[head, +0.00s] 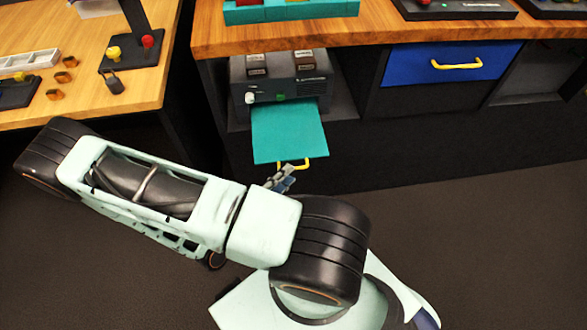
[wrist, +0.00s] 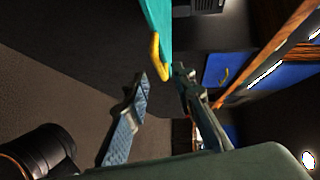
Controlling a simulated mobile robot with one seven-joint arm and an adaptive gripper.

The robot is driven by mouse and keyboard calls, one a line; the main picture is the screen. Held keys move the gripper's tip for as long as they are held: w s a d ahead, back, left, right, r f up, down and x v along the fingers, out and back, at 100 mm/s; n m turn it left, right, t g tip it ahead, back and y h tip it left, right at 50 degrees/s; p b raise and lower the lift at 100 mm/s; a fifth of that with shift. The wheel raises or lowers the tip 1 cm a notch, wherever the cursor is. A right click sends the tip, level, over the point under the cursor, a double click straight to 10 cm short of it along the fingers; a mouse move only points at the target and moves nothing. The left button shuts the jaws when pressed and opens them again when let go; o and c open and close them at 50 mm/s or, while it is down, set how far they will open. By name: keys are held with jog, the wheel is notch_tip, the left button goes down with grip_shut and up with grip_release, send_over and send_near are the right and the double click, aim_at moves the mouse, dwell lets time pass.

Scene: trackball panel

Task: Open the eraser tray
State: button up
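A flat teal tray (head: 288,132) sticks out from the grey box under the wooden counter, with a yellow handle (head: 297,165) at its front edge. I cannot tell for sure that this is the eraser tray. My gripper (head: 286,176) is just in front of this handle, partly hidden by my arm. In the wrist view, my gripper (wrist: 162,76) is open, its fingers apart. The yellow handle (wrist: 155,56) shows at the fingertips, its lower end between them, and the teal tray (wrist: 158,22) is beyond. Contact with the handle cannot be told.
A blue drawer front (head: 415,64) with its own yellow handle (head: 457,64) is to the right under the counter (head: 340,32). The grey box (head: 280,80) carries small switches. A wooden table (head: 130,80) with small parts stands at left. The floor before the tray is clear.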

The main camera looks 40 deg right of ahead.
jog(key=v, duration=0.7)
jog(key=shift+a, duration=0.3)
